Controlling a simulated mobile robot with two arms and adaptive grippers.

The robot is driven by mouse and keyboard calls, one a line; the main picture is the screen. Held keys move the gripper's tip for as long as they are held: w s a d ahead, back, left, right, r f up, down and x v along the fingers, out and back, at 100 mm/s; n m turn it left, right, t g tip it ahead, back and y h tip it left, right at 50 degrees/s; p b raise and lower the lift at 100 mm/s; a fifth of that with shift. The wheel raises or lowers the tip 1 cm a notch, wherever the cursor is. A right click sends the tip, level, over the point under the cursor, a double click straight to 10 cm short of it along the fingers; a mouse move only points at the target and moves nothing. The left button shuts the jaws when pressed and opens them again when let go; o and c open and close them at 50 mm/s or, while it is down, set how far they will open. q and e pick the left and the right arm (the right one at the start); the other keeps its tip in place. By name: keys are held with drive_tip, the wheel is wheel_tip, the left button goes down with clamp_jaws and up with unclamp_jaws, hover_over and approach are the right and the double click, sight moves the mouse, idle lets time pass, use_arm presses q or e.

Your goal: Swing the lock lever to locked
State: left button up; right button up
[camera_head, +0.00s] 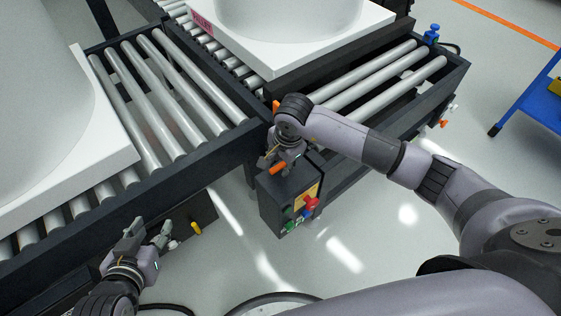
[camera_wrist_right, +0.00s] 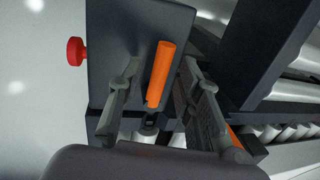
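The lock lever is an orange bar (camera_wrist_right: 160,75) on the face of a dark box (camera_wrist_right: 112,35). In the head view its orange end (camera_head: 278,168) shows at the top of that box (camera_head: 270,205), partly hidden by my right gripper (camera_head: 284,158). In the right wrist view my right gripper (camera_wrist_right: 160,82) is open, one finger on each side of the lever. A gap shows on the left of the lever; contact on the right is unclear. My left gripper (camera_head: 149,232) is open and empty, low at the left, in front of the conveyor.
The box carries a red knob (camera_head: 311,204), also seen in the right wrist view (camera_wrist_right: 76,51), and green buttons. Roller conveyors (camera_head: 175,95) bear two large pale tanks on white bases (camera_head: 300,50). A blue cart (camera_head: 535,105) stands right. Floor between is clear.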

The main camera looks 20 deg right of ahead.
clamp_jaws()
idle(0.6)
